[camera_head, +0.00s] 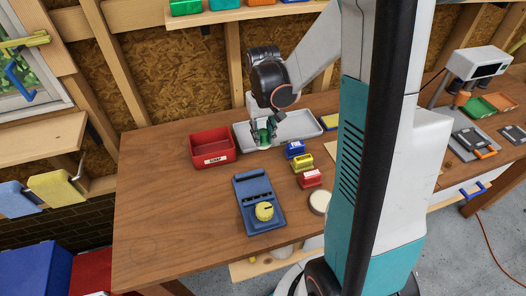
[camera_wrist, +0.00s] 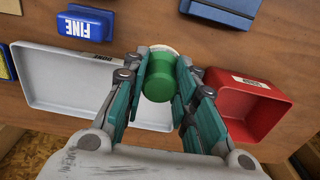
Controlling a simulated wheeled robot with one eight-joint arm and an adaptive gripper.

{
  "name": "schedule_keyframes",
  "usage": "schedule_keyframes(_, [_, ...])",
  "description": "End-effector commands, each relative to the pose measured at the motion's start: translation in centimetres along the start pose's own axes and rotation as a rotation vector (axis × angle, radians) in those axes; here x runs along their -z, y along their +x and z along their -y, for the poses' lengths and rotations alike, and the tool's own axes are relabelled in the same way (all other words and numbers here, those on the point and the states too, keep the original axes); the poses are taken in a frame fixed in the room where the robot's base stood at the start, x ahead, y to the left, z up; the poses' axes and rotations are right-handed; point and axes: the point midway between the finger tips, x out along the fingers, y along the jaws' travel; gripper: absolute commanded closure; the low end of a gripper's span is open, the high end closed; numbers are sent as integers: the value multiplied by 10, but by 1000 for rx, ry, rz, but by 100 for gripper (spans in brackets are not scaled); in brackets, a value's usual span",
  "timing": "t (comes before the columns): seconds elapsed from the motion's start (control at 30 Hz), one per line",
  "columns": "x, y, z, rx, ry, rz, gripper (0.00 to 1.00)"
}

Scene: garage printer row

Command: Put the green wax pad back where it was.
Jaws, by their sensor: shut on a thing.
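A green round piece, which looks like the green wax pad (camera_wrist: 158,84), is between my gripper's fingers. My gripper (camera_head: 265,137) is shut on it, above the near left part of the grey tray. In the wrist view my gripper (camera_wrist: 160,90) has a teal finger on each side of the green piece. A pale disc edge shows behind the green piece. I cannot tell whether the piece touches the tray or hangs above it.
A red bin (camera_head: 212,148) stands left of the grey tray (camera_head: 290,127). Blue, yellow and red blocks (camera_head: 303,162) stand in a row to the right. A blue device with a yellow knob (camera_head: 258,203) lies in front. The left of the wooden bench (camera_head: 160,200) is clear.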

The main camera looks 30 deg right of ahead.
Motion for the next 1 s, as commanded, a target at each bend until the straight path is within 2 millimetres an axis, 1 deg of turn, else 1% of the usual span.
schedule_keyframes(0.03, [0,11,0,0,0,0,96])
schedule_keyframes(0.1, [0,18,0,0,0,0,96])
schedule_keyframes(0.33, [0,32,0,0,0,0,96])
schedule_keyframes(0.5, [0,57,0,0,0,0,96])
schedule_keyframes(0.6, [0,67,0,0,0,0,96])
schedule_keyframes(0.87, [0,66,0,0,0,0,96])
schedule_keyframes(0.97, [0,70,0,0,0,0,96])
schedule_keyframes(1.0, [0,70,0,0,0,0,72])
